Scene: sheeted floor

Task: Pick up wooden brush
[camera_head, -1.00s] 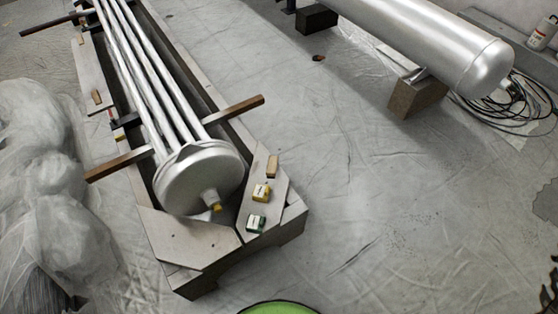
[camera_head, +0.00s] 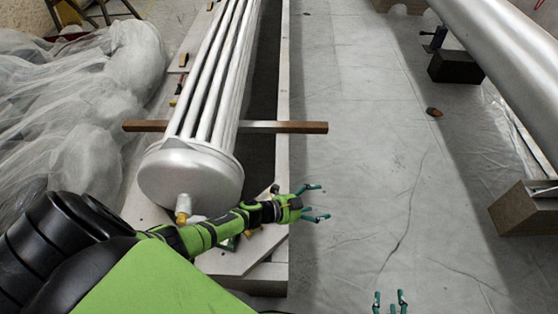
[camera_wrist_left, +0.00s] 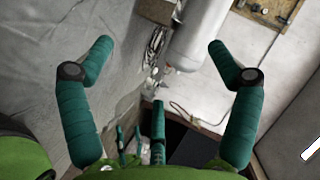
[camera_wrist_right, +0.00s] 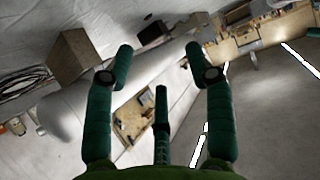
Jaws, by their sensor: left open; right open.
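I cannot make out a wooden brush for certain in any view. A small brown item (camera_head: 434,112) lies on the floor right of centre in the head view, too small to identify. A small brown block (camera_head: 183,60) lies on the board left of the tube bundle. My left gripper (camera_head: 318,202) is open and empty, over the floor just right of the frame's near end. My right gripper (camera_head: 390,303) is open and empty at the bottom edge. The left wrist view (camera_wrist_left: 160,52) and right wrist view (camera_wrist_right: 158,54) show spread fingers with nothing between.
A metal tube bundle (camera_head: 190,175) rests on a long wooden frame, crossed by a wooden bar (camera_head: 303,127). Plastic sheeting (camera_head: 75,110) is heaped at left. A silver cylinder (camera_head: 510,60) and wooden blocks (camera_head: 525,208) stand at right. The sheeted floor between is mostly clear.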

